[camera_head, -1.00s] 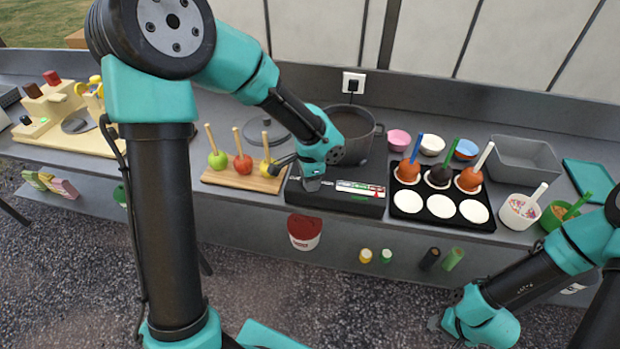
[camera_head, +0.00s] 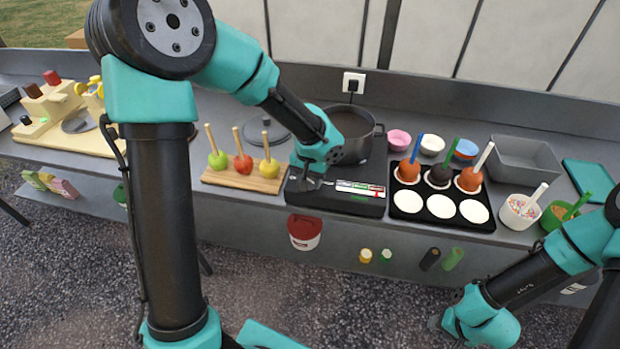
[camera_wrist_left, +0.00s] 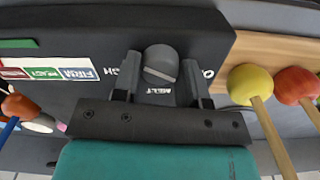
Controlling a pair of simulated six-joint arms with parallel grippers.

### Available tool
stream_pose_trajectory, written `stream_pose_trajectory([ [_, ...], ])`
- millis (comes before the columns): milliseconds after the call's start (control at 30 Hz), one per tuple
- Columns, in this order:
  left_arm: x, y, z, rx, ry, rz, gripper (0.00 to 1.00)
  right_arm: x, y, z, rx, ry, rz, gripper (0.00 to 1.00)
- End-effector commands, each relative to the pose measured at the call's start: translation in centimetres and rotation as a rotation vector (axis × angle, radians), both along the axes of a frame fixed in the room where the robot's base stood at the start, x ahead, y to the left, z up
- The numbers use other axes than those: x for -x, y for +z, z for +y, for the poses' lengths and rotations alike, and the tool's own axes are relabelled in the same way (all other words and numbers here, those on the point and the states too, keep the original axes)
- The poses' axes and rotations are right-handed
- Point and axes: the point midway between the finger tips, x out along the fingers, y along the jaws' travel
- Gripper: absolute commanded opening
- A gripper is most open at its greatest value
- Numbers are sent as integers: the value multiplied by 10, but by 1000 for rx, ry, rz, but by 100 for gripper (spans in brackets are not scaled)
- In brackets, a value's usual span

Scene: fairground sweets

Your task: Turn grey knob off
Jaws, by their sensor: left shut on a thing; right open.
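The grey knob (camera_wrist_left: 160,63) is a round knob on the black cooker base (camera_head: 325,199). In the left wrist view it sits between the fingers of my left gripper (camera_wrist_left: 161,78), which is shut on it. Printed words surround the knob. MELT (camera_wrist_left: 158,91) is readable, and others are partly covered by the fingers. In the head view my left gripper (camera_head: 304,184) is at the left part of the base, and the knob is hidden there. My right gripper (camera_head: 434,323) is low at the right, away from the counter, and is open.
A wooden board (camera_head: 222,178) with apples on sticks is close on the left. A black tray (camera_head: 415,212) with dipped apples is on the right. A label strip (camera_head: 360,188) lies on the base.

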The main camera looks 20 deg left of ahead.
Motion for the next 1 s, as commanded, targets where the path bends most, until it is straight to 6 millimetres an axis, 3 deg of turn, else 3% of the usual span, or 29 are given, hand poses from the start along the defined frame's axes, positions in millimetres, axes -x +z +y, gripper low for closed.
stream_pose_trajectory([
  [300,0,1,0,0,137,-1,16,0,0,0,0,0,0,43],
  [767,0,0,0,0,160,-1,16,0,0,0,0,0,0,43],
  [800,0,0,0,0,160,-1,40,0,0,0,0,0,0,43],
  [1000,0,0,0,0,159,-1,60,0,0,0,0,0,0,43],
])
